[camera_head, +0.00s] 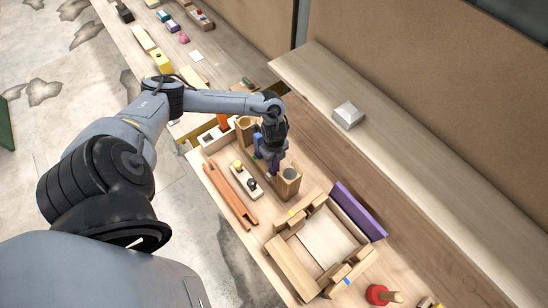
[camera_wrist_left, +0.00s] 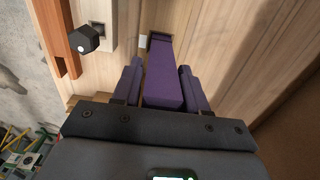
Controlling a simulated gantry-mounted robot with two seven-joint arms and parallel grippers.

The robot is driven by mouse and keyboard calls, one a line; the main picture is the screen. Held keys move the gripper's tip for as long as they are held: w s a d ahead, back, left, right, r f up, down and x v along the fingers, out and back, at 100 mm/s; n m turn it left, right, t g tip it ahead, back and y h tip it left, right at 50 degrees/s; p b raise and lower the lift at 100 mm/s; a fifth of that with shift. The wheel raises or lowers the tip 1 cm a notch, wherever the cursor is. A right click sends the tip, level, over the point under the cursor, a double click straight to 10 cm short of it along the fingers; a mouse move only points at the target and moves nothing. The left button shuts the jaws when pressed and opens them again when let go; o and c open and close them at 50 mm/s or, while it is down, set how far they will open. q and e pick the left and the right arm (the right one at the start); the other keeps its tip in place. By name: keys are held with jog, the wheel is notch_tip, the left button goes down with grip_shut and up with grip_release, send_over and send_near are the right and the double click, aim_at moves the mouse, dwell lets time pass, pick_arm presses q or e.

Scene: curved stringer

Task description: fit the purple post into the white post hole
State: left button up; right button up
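The purple post (camera_wrist_left: 163,75) lies between the two fingers of my left gripper (camera_wrist_left: 164,88) in the left wrist view, with both fingers against its sides. Its far end points away from the gripper, close to a small white patch (camera_wrist_left: 142,42) and a dark edge. I cannot tell whether that patch is the white post hole or whether the post touches it. The post is mostly hidden there. My right gripper is not in view.
A white board (camera_head: 245,181) with yellow and black knobs and an orange-brown rail (camera_head: 230,196) lie left of the gripper. A wooden frame (camera_head: 322,240) and a purple panel (camera_head: 358,211) stand nearer the front. The right-hand shelf is mostly clear around a white box (camera_head: 348,115).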

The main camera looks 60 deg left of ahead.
pick_arm(q)
jog(key=o, duration=0.4)
notch_tip(320, 180, up, 11)
jog(key=shift+f, duration=0.1)
dwell(0.5)
